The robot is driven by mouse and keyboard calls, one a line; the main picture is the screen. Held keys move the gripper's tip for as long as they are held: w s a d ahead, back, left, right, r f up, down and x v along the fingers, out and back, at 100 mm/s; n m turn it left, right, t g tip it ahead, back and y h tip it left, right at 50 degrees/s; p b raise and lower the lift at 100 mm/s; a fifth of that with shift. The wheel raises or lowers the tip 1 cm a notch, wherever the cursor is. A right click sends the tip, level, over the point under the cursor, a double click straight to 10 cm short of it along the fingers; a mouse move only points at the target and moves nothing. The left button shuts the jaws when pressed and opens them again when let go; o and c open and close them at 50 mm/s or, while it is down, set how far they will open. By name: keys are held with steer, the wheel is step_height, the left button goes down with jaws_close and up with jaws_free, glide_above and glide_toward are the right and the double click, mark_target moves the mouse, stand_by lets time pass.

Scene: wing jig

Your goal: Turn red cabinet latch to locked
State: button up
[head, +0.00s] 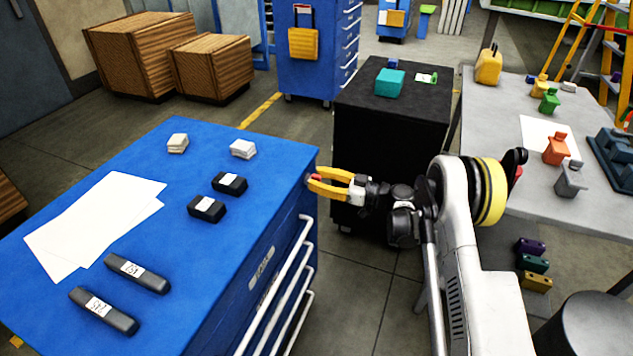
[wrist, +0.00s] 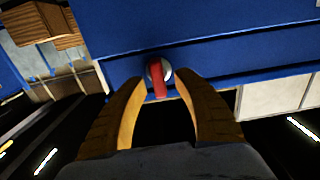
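The red latch (wrist: 159,82) shows in the wrist view on the blue cabinet's side (wrist: 220,50). It is a red lever on a round silver base, pointing down in the picture. My gripper (wrist: 160,92) is open, with one yellow finger on each side of the lever and a visible gap to both. In the head view my gripper (head: 313,183) is at the right corner of the blue cabinet (head: 110,315), near its top edge. A small bit of red, likely the latch (head: 316,177), shows between the fingers there; the rest is hidden.
On the cabinet top lie papers (head: 95,222), dark labelled blocks (head: 137,273) and pale blocks (head: 243,149). Drawer handles (head: 272,290) stick out along its front. A black cabinet (head: 390,135) stands behind my gripper, and a grey table (head: 495,130) at right. Floor shows between them.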

steer(key=shift+a, duration=0.1)
jaws_close()
steer(key=shift+m, duration=0.3)
steer(key=m, duration=0.3)
steer(key=shift+w, duration=0.25)
steer(key=m, duration=0.5)
steer(key=shift+w+f, duration=0.1)
steer(key=shift+w, duration=0.05)
steer(key=m, duration=0.4)
steer(key=shift+w+d+f, duration=0.15)
steer(key=shift+d+f, duration=0.05)
steer(key=m, duration=0.5)
steer(key=shift+f, duration=0.25)
steer(key=shift+m, duration=0.3)
